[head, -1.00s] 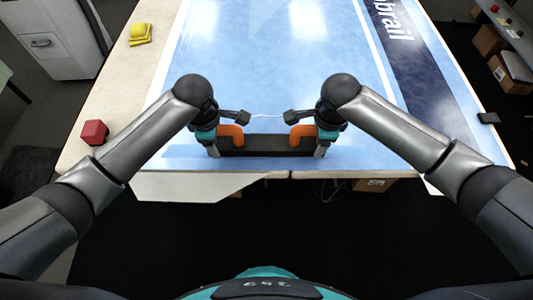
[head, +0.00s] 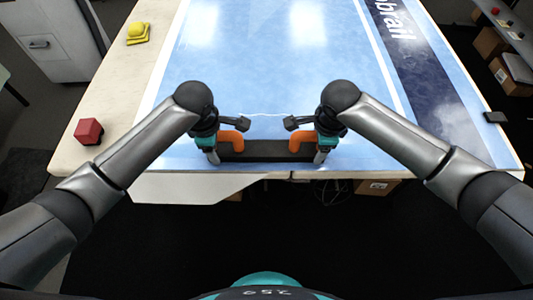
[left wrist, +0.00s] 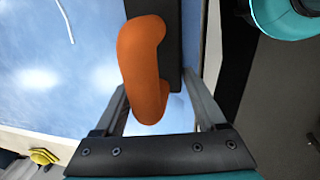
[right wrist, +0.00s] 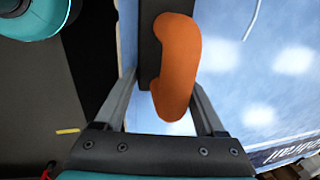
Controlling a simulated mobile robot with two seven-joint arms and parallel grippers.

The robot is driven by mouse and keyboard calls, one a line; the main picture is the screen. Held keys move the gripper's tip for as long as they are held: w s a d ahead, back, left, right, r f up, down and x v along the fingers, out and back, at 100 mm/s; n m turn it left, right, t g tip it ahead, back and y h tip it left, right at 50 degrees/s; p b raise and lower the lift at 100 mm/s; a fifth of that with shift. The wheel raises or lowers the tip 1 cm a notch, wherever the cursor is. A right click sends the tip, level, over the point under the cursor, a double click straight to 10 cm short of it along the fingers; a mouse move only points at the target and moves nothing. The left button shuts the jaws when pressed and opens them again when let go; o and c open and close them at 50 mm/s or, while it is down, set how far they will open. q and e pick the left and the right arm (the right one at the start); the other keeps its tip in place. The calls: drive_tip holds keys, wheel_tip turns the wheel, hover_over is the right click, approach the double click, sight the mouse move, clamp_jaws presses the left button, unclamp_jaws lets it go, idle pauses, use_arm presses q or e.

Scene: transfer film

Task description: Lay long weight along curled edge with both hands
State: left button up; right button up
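The long weight (head: 265,151) is a dark bar with an orange handle near each end. It lies lengthwise along the front edge of the blue film (head: 290,75); I cannot tell whether it touches the film. My left gripper (head: 226,146) is shut on the left orange handle (left wrist: 143,65), with a finger on each side of it in the left wrist view. My right gripper (head: 306,146) is likewise shut on the right orange handle (right wrist: 177,65). The fingertips are partly hidden behind the handles. Any curl in the film edge is hard to make out.
A red block (head: 88,131) and a yellow object (head: 138,33) sit on the pale table (head: 112,108) at left. A small dark item (head: 495,117) lies at the right edge. Cardboard boxes (head: 376,187) show under and beside the table. The middle of the film is clear.

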use_arm(q)
drive_tip(key=o, duration=0.4)
use_arm(e)
drive_tip(key=o, duration=0.4)
drive_tip(key=shift+r, duration=0.1)
use_arm(q)
drive_tip(key=shift+r, duration=0.1)
use_arm(e)
drive_tip(key=shift+r, duration=0.15)
use_arm(q)
drive_tip(key=r, duration=0.4)
drive_tip(key=s+r, duration=0.1)
drive_tip(key=r, duration=0.2)
drive_tip(key=s+r, duration=0.1)
drive_tip(key=r, duration=0.3)
drive_tip(key=shift+s+r, duration=0.25)
drive_tip(key=shift+r, duration=0.1)
use_arm(e)
drive_tip(key=r, duration=0.3)
drive_tip(key=s+r, duration=0.1)
drive_tip(key=r, duration=0.3)
drive_tip(key=s+r, duration=0.1)
drive_tip(key=r, duration=0.3)
drive_tip(key=shift+s+r, duration=0.25)
